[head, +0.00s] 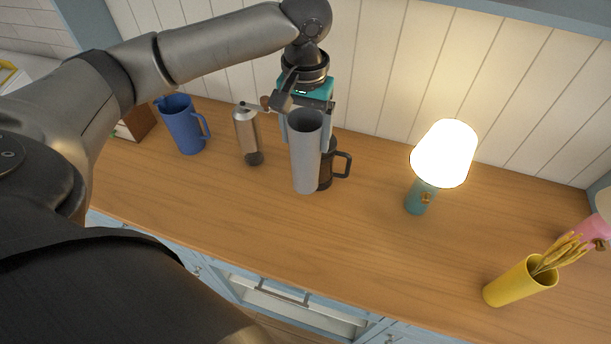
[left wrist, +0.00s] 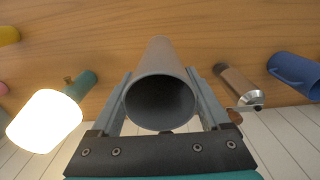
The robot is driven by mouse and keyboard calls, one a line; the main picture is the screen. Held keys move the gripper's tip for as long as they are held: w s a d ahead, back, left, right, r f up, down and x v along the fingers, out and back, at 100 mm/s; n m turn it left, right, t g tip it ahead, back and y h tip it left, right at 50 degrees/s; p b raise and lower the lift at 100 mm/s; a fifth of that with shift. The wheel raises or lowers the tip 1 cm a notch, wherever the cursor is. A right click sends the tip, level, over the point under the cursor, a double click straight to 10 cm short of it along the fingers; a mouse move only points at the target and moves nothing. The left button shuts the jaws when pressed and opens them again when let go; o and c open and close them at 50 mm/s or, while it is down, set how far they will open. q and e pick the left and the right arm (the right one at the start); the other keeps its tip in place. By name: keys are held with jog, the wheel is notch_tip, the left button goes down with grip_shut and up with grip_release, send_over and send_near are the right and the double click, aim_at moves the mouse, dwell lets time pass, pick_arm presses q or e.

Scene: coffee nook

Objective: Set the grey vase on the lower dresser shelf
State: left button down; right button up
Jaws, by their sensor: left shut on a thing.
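The grey vase (head: 306,155) is a tall, open-topped cylinder, upright over the wooden dresser top in the head view. My left gripper (head: 306,125) is shut on it near its rim, with a finger on either side. In the left wrist view the vase (left wrist: 160,95) shows its open mouth between the two fingers of the gripper (left wrist: 164,100). I cannot tell whether its base touches the top. Below the dresser top (head: 230,205), an open shelf space (head: 300,305) shows partly at the front. My right gripper is out of view.
A dark mug-like pot (head: 341,164) stands right behind the vase, with a grinder (head: 248,135) and blue jug (head: 184,124) to the left. A lit lamp (head: 443,155), yellow vase (head: 519,282) and pink object (head: 592,229) are to the right. The middle front of the top is clear.

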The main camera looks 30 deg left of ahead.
aim_at(305, 177)
pick_arm(q)
notch_tip(305, 177, down, 13)
jog(key=shift+r+b, duration=0.2)
jog(key=shift+b, duration=0.2)
jog(key=shift+f, duration=0.15)
grip_release()
